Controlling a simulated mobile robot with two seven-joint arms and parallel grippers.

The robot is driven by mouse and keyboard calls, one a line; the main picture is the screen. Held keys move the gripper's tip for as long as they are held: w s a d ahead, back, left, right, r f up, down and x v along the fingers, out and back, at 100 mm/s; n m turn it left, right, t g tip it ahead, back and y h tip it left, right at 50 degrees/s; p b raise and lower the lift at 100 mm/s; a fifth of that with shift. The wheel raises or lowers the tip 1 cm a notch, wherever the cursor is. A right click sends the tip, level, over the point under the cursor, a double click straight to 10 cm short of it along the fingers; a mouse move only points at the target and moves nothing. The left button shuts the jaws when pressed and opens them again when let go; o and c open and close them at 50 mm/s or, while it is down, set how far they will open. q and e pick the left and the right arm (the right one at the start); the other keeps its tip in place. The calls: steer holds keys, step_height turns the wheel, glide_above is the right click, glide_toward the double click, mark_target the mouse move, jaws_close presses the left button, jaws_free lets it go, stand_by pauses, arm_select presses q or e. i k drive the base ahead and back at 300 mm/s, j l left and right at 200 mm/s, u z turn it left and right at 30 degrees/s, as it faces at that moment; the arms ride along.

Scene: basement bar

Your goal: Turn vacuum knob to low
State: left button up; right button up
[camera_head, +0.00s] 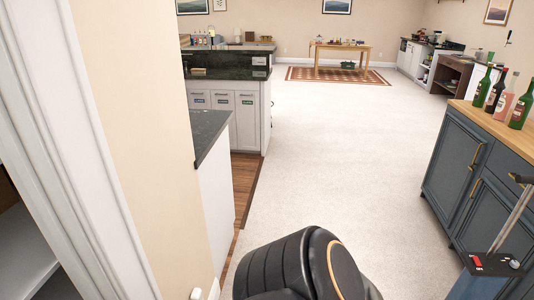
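What looks like the vacuum (487,264) stands at the lower right edge, in front of the blue cabinet. It has a grey tube handle rising to the right, a dark top panel and a blue-grey body cut off by the frame. A red switch (477,262) sits on the left of its top. The knob's setting is too small to read. Neither of my grippers is in view. A black part of my own arm shows at the bottom middle, to the left of the vacuum.
A blue cabinet (455,165) with a wooden top and several bottles (497,92) stands at right. A beige wall and white door frame (62,120) fill the left. A dark-topped counter (207,130) juts out beyond. The pale carpet (340,150) in the middle is clear.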

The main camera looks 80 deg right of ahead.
mark_target(514, 265)
steer(key=l+z, duration=0.1)
steer(key=z, duration=0.25)
steer(key=k+l+z, duration=0.1)
steer(key=z, duration=0.25)
steer(key=l+z, duration=0.3)
steer(key=j+z, duration=0.1)
steer(key=z, duration=3.35)
steer(key=i+j, duration=0.25)
steer(key=i, duration=0.25)
steer(key=i+j+u, duration=0.1)
steer(key=i+j, duration=0.2)
steer(key=i, duration=0.15)
steer(key=i+j, duration=0.2)
steer(key=i, duration=0.3)
steer(key=i+j, duration=0.25)
steer(key=i, duration=0.25)
steer(key=j+u, duration=0.05)
